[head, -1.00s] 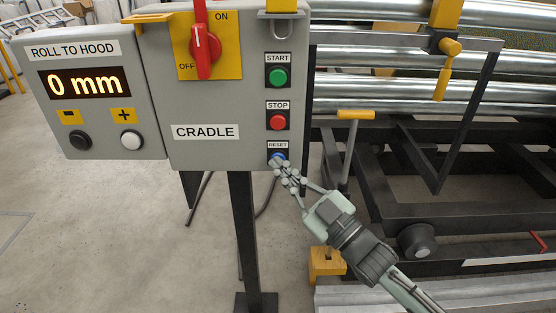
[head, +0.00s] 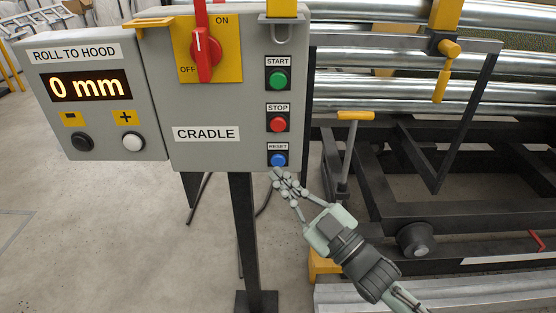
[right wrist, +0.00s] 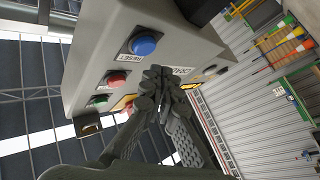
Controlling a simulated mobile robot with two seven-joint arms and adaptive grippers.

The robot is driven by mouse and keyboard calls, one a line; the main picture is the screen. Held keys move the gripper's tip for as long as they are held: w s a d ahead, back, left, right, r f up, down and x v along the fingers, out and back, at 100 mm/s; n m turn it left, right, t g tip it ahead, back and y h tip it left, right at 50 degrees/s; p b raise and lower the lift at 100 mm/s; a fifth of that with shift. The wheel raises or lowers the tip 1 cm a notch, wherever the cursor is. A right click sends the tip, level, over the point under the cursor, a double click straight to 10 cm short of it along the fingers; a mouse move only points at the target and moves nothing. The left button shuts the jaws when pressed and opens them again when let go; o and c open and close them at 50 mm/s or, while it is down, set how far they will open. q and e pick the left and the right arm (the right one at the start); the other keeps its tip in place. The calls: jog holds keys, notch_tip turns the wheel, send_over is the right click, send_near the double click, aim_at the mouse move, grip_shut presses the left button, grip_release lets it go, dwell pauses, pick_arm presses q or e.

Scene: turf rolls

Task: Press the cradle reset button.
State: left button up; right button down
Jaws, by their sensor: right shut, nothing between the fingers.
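The blue RESET button (head: 278,160) is the lowest of the buttons on the right side of the grey CRADLE box (head: 215,152). It is fully visible in the head view. It also shows in the right wrist view (right wrist: 143,44), with its RESET label beside it. My right gripper (head: 277,174) is shut and empty. Its fingertips are just below the blue button in the head view, and they appear apart from it. In the right wrist view the shut fingertips (right wrist: 158,76) show below the button. My left gripper is not in view.
Above RESET are the red STOP button (head: 278,125) and green START button (head: 278,80). A red ON/OFF switch (head: 205,55) sits to the left. A yellow-handled lever (head: 355,116) and the dark cradle frame stand right of the box. The floor at left is mostly clear.

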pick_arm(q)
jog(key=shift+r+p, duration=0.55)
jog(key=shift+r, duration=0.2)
pick_arm(e)
jog(key=s, duration=0.4)
jog(key=shift+r, duration=0.1)
pick_arm(q)
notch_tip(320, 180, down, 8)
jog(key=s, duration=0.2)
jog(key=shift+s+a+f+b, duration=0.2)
jog(key=shift+b, duration=0.1)
pick_arm(e)
jog(key=s, duration=0.3)
jog(key=shift+s, duration=0.4)
